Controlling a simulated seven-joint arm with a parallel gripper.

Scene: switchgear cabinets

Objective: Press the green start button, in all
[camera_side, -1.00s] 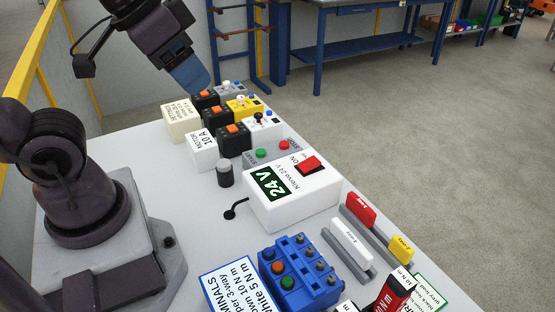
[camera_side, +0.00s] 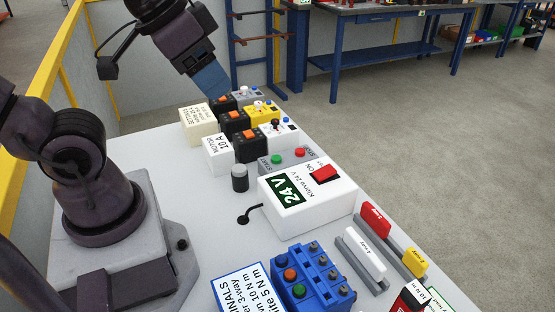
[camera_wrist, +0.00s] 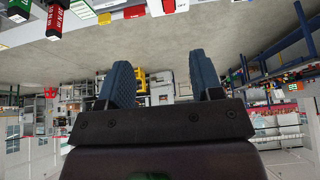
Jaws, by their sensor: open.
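The green start button (camera_side: 276,160) sits on a low grey control box (camera_side: 287,161) marked START, beside a red button (camera_side: 299,153). The box stands between the white 24 V supply and a row of black blocks with orange switches. My gripper (camera_side: 220,94) is beyond it, up and left in the side view, close to the farthest black block (camera_side: 223,104); whether it touches that block cannot be told. In the wrist view my gripper (camera_wrist: 163,78) shows two blue fingers spread apart with nothing between them. I cannot make out the start button in the wrist view.
The white 24 V supply (camera_side: 305,201) with a red switch stands nearer the camera. A dark grey knob (camera_side: 240,178) stands left of the control box. A blue terminal block (camera_side: 311,279) has another green button (camera_side: 288,274). Bare bench lies left of the knob.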

